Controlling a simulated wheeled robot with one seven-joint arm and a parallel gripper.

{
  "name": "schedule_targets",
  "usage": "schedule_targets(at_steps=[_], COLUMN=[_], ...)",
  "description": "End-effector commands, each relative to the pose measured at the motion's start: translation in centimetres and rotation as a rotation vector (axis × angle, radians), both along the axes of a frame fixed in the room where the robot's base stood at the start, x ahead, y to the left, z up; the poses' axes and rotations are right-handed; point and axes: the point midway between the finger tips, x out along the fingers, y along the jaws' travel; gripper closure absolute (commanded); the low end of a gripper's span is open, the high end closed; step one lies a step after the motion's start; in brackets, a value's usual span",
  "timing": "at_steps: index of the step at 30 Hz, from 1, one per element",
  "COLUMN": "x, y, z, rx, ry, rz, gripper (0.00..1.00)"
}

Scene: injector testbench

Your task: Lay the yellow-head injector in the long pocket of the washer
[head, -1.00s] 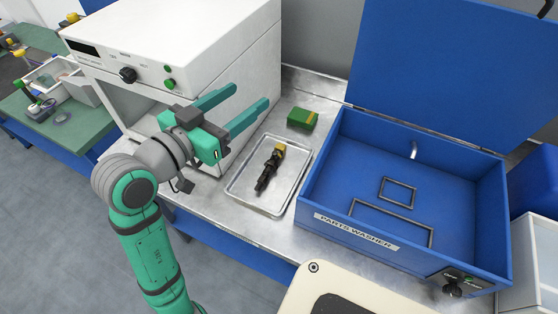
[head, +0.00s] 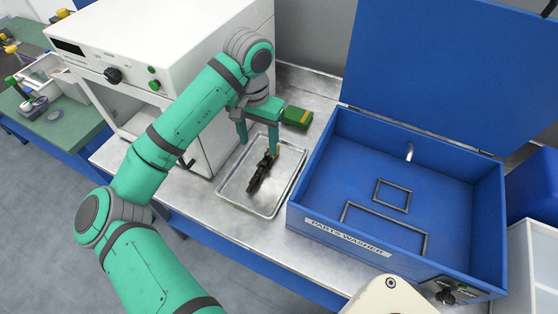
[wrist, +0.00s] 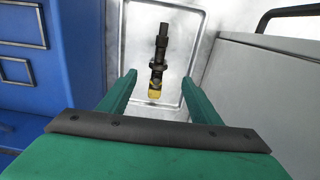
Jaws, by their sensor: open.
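The yellow-head injector (head: 262,172) lies in a shallow metal tray (head: 229,202). Its body is black, and its yellow head shows in the wrist view (wrist: 154,94). My gripper (head: 258,148) is open, pointing down over the head end of the injector. In the wrist view my gripper (wrist: 165,78) has one finger on each side, with the injector between and beyond them. I cannot tell how far above it the tips are. The blue parts washer (head: 294,207) stands open to the right. Its floor has a long framed pocket (head: 427,243) in front and a smaller framed pocket (head: 409,198) behind.
A white cabinet (head: 180,40) stands close on the left. The washer's raised lid (head: 450,70) is at the back. Bare metal bench lies in front of the tray.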

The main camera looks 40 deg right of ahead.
Motion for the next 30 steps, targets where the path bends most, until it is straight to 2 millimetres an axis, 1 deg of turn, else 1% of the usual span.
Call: schedule_targets(at_steps=[9, 17, 24, 27, 30], x=[0.3, 0.4, 0.3, 0.3, 0.3], y=[0.5, 0.5, 0.2, 0.2, 0.1], z=[-4.2, -6.0, -9.3, -10.2, -10.5], rx=[0.009, 0.008, 0.007, 0.007, 0.005], ry=[-0.001, -0.001, 0.0, -0.001, -0.001], rz=[0.01, 0.012, 0.01, 0.009, 0.008], gripper=[0.42, 0.42, 0.42, 0.42, 0.42])
